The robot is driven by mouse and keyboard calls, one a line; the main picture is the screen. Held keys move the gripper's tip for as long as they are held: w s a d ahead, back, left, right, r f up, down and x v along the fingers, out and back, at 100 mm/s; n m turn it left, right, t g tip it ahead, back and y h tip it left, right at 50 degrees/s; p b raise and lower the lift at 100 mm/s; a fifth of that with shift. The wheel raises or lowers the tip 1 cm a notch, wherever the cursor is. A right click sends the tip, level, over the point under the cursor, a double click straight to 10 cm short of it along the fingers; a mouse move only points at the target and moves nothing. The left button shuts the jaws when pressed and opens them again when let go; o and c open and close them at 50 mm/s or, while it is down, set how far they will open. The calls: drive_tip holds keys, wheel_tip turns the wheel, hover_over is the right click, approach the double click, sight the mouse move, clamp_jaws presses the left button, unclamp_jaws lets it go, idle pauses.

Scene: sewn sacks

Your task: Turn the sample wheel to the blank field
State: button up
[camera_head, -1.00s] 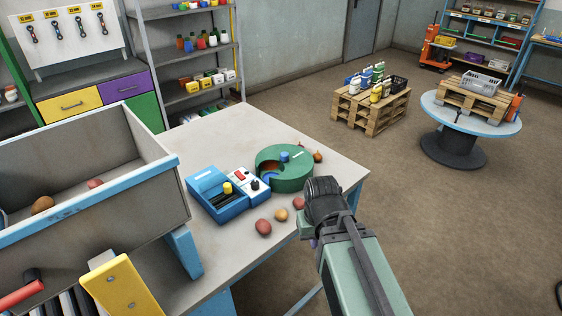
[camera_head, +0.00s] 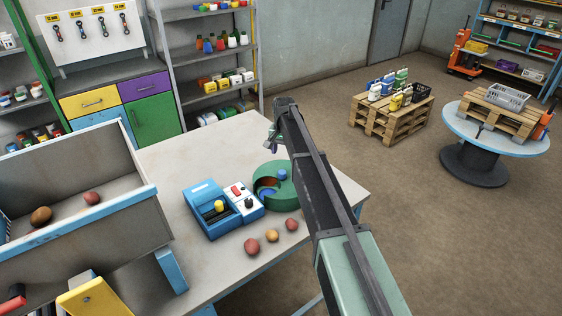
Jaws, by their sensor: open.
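The sample wheel is a round green disc (camera_head: 286,196) on the grey table, with a small blue knob (camera_head: 282,174) on top. A cut-out at its left shows a dark red patch and a blue field (camera_head: 267,193). Part of the wheel's right side is hidden behind my arm. My gripper (camera_head: 272,140) is open above the table, beyond the wheel in the picture and apart from it. It is small in view, and nothing shows between its jaws.
A blue and white device (camera_head: 214,210) with a yellow knob stands left of the wheel. Several potatoes lie at the front table edge, including one reddish potato (camera_head: 251,246). A grey bin (camera_head: 100,222) with blue trim stands at the left. The table's back is clear.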

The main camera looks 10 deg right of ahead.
sight(282, 171)
drive_tip(key=shift+m, duration=0.9)
drive_tip(key=f+b, duration=1.1)
drive_tip(key=shift+w+a, duration=0.15)
drive_tip(key=shift+a, duration=0.1)
drive_tip(key=shift+r, duration=0.1)
clamp_jaws()
